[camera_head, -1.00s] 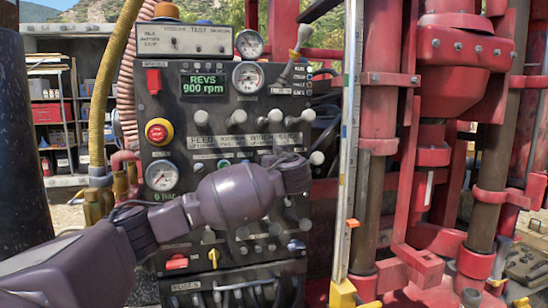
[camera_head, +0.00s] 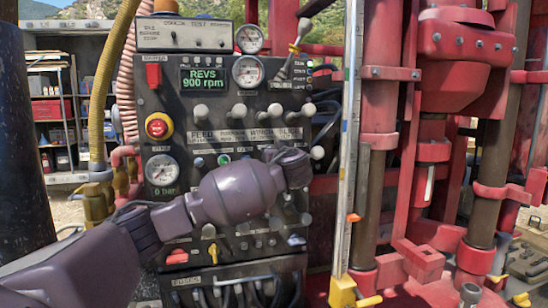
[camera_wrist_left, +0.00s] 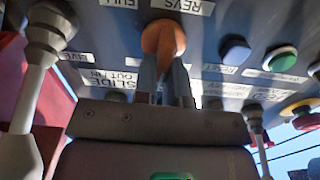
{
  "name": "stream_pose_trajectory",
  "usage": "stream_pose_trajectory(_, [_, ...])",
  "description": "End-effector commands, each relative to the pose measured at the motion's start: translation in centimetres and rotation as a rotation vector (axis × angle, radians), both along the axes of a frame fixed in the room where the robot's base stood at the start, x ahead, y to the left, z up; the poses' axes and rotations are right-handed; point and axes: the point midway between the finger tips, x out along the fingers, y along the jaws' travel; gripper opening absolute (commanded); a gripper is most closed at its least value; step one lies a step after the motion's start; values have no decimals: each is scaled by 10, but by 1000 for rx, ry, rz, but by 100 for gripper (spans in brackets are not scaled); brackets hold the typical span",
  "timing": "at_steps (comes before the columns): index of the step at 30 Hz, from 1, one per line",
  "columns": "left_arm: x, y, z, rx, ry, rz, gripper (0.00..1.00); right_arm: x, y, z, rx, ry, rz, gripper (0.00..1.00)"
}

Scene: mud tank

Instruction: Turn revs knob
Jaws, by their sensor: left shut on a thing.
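The revs knob (camera_wrist_left: 163,38) is orange and sits under the REVS label on the dark control panel (camera_head: 265,182). In the left wrist view my left gripper (camera_wrist_left: 165,68) has a finger on each side of the knob and is shut on it. In the head view my left arm comes in from the left, and its wrist hides the knob and the fingers. The green display (camera_head: 204,79) reads REVS 900 rpm. My right gripper is not in view.
Several pale-knobbed levers (camera_head: 240,111) stand out from the panel above my wrist. A red stop button (camera_head: 158,126) and a pressure gauge (camera_head: 161,169) are on the left. The red drill mast (camera_head: 380,110) rises close on the right.

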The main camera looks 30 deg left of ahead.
Motion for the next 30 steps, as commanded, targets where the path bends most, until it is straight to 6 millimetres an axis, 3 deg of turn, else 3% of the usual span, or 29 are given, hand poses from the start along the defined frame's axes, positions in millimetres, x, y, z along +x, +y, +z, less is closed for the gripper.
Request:
stream_pose_trajectory(13, [4,-3,-5,142,172,-1,0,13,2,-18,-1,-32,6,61])
stream_pose_trajectory(23, [7,-6,-2,305,363,-1,0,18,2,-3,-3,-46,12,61])
stream_pose_trajectory(30, [9,-8,-5,455,538,-2,0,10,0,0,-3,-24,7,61])
